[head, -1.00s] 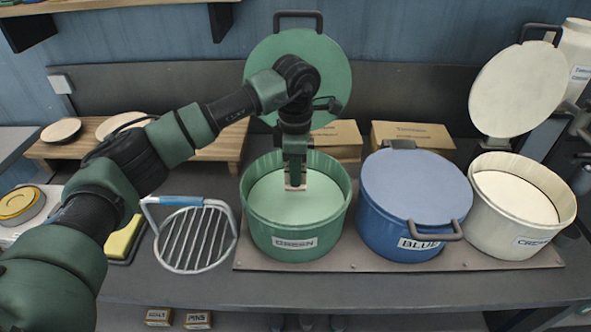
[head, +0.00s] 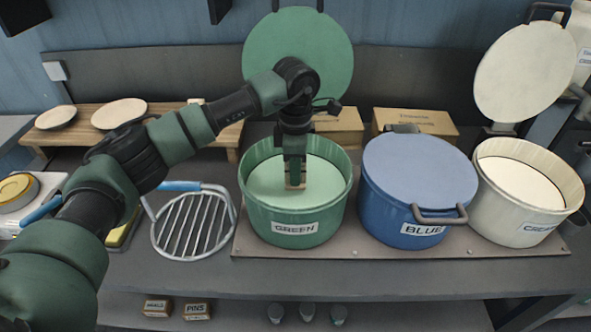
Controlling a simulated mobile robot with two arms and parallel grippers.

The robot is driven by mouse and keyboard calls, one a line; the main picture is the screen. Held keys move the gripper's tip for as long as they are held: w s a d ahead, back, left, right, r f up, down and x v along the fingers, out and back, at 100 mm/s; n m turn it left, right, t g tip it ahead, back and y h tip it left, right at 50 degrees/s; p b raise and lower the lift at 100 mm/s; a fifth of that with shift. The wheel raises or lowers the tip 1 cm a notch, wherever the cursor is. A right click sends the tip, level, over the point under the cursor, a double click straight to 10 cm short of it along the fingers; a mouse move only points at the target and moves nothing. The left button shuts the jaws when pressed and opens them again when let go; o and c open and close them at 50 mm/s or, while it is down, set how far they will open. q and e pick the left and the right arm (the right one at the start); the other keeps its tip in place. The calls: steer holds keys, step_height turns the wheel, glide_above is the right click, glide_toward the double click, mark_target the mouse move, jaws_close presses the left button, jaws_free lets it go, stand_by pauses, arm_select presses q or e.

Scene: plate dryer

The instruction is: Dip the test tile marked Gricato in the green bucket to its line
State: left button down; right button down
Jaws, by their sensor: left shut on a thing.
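The green bucket (head: 295,218), labelled GREEN, stands open with its round lid (head: 297,50) upright behind it. Pale green liquid (head: 268,185) fills much of it. My left gripper (head: 295,172) reaches down inside the rim, pointing down, and is shut on a small tan tile (head: 301,177). The gripper hides most of the tile. The tile's lower end is at the liquid; how deep it sits, its line and its marking cannot be made out. My right gripper is not in view.
A blue bucket (head: 415,185) with its lid on stands right of the green one, then an open cream bucket (head: 520,233). A wire rack (head: 192,226) lies to the left. A wooden board with plates (head: 120,112) is behind my left arm.

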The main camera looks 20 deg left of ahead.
arm_select(q)
steer(key=shift+f+b, duration=1.65)
steer(key=shift+f, duration=0.8)
steer(key=shift+f+b, duration=1.05)
steer(key=shift+f, duration=0.45)
steer(key=shift+f+b, duration=0.3)
steer(key=shift+b, duration=0.05)
steer(key=shift+r, duration=0.1)
steer(key=shift+r+p, duration=3.9)
steer(key=shift+r, duration=3.15)
steer(key=shift+f, duration=0.1)
